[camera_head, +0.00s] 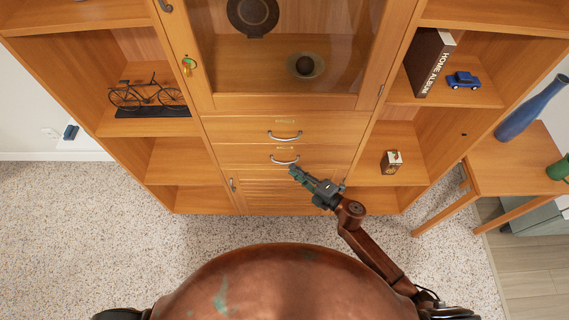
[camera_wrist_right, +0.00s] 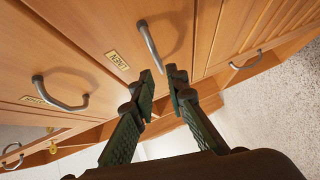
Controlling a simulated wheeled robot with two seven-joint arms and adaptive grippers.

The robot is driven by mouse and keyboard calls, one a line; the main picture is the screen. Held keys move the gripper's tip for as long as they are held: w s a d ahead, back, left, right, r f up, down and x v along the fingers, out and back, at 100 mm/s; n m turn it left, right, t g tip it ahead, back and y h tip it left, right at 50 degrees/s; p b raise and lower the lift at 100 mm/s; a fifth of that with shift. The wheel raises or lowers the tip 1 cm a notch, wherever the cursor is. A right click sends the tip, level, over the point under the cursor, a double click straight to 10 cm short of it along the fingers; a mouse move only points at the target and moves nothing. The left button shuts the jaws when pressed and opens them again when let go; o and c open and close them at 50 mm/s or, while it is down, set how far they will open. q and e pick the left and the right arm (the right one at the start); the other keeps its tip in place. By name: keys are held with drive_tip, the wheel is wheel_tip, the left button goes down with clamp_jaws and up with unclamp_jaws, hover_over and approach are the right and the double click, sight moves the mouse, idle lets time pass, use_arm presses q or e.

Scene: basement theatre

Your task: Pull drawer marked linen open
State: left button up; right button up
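The linen drawer (camera_head: 250,155) is the lower of two drawers in the middle of the wooden cabinet and looks closed. My right gripper (camera_head: 294,171) is just in front of this handle. In the wrist view its fingertips (camera_wrist_right: 161,74) are apart with a narrow gap, and one end of the handle appears between them. I cannot tell whether they touch it. My left gripper is out of view.
The upper drawer (camera_head: 230,130) has its own handle (camera_head: 285,137) and label. A slatted door (camera_head: 270,195) lies below, a glass door (camera_head: 330,50) above. Side shelves hold a bicycle model (camera_head: 148,96), a book (camera_head: 428,62) and a blue toy car (camera_head: 463,80). Carpet (camera_head: 90,240) in front is clear.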

sight(284, 163)
drive_tip(key=x, duration=0.6)
drive_tip(key=shift+w+b, duration=0.15)
drive_tip(key=shift+b, duration=0.2)
clamp_jaws()
idle(0.3)
